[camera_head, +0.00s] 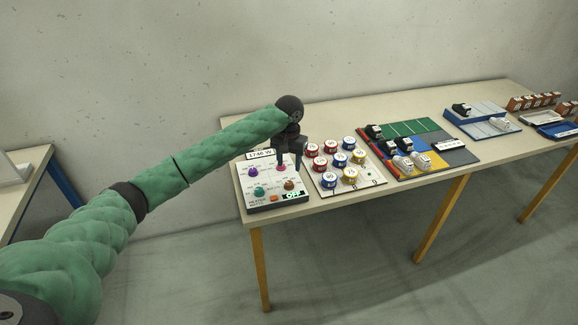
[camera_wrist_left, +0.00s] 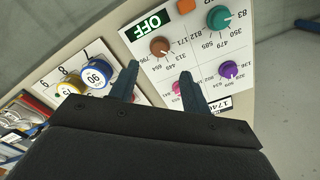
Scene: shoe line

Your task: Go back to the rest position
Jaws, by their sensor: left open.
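My left arm reaches in from the left in the head view, and its gripper (camera_head: 290,160) is over the control panel (camera_head: 262,205) at the near left end of the long table. In the left wrist view the two fingers of the left gripper (camera_wrist_left: 157,85) stand apart over the panel with nothing between them. The brown knob (camera_wrist_left: 160,46) is just beyond the fingertips, and a pink knob (camera_wrist_left: 179,87) is near one finger. A teal knob (camera_wrist_left: 219,18) and a purple knob (camera_wrist_left: 228,69) also show. The panel reads OFF. My right gripper is not in view.
A board with red, blue and yellow cans (camera_head: 341,160) stands right of the panel. Beyond it are a coloured mat (camera_head: 458,157) with shoes, a blue tray (camera_head: 452,118) and brown blocks (camera_head: 533,100). Another table (camera_head: 18,180) is at the left. The floor in front is clear.

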